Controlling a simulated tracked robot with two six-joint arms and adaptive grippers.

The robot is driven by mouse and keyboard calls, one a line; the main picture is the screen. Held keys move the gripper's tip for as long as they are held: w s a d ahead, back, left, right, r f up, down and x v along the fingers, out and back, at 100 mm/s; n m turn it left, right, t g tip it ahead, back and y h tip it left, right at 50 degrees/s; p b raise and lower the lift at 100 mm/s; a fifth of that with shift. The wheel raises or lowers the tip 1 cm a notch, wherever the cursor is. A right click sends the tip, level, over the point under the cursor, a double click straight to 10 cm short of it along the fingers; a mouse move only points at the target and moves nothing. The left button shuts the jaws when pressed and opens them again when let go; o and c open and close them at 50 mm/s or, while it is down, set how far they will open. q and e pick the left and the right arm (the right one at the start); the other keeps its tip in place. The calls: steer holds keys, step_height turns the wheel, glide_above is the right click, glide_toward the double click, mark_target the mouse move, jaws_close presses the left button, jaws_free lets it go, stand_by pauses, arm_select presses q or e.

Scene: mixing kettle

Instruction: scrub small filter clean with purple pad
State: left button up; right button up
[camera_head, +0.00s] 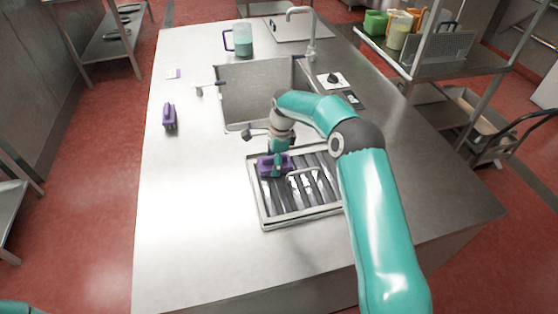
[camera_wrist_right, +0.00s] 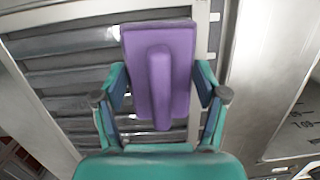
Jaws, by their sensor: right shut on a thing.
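The filter (camera_head: 315,183) is a metal frame with slanted slats and a wire handle, lying flat on the steel table in front of the sink. It also shows in the right wrist view (camera_wrist_right: 70,75) behind the pad. My right gripper (camera_head: 275,170) is shut on the purple pad (camera_head: 264,168) by its raised grip, over the far left part of the filter. The pad (camera_wrist_right: 160,60) fills the middle of the right wrist view between the fingers. Its underside is hidden, so I cannot tell whether it touches the slats. My left gripper is out of view.
A purple brush (camera_head: 169,116) stands on the table left of the sink (camera_head: 255,90). A jug (camera_head: 243,40) with teal liquid stands behind the sink near the tap (camera_head: 312,40). A rack (camera_head: 440,65) with containers stands at the right.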

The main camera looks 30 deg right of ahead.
steer(key=shift+r+p, duration=3)
steer(key=shift+r, duration=1.5)
